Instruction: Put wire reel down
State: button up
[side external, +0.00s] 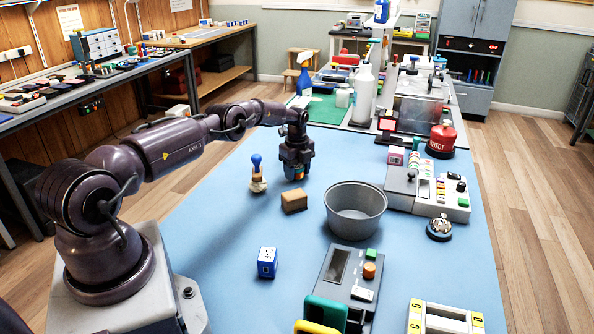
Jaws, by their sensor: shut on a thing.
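My gripper (297,176) points straight down above the blue mat, behind the tan block and left of the grey metal bowl. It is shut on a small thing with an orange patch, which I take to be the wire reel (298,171). Most of the reel is hidden by the dark gripper. I cannot tell whether the reel touches the mat or hangs just above it.
The blue mat (225,225) is bare left of the gripper's front area. Near it stand a blue-handled brush (257,174), a tan block (294,201), the grey bowl (355,212) and a blue cube (267,262).

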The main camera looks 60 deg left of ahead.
aim_at(297, 166)
jog(key=o, duration=0.9)
jog(key=shift+f, duration=0.15)
notch_tip(297, 166, up, 12)
jog(key=w+d+r+n+t, duration=0.1)
jog(key=d+r+n, duration=0.2)
jog(key=d+r, duration=1)
jog(key=s+d+r+n+t+y, duration=0.1)
jog(key=s+d+r+n, duration=0.35)
jog(key=d+r, duration=0.5)
jog(key=s+d+r+n+t, duration=0.1)
jog(key=s+d+r, duration=0.15)
jog(key=s, duration=0.25)
jog(key=s+d+r+n+t, duration=0.1)
jog(key=s+d+r+n, duration=0.1)
jog(key=s+d, duration=0.3)
jog(key=shift+s+d+f+n+t+h, duration=0.2)
jog(key=shift+s+d+f+n, duration=0.6)
jog(key=shift+s, duration=1.6)
jog(key=shift+s+d+f+n+t+h, duration=0.15)
jog(key=shift+s+d+f+n+t, duration=0.4)
jog(key=shift+s, duration=1.8)
jog(key=shift+s+d+f+n+t+h, duration=0.15)
jog(key=shift+s+d+f+n, duration=0.75)
jog(key=shift+s, duration=1.5)
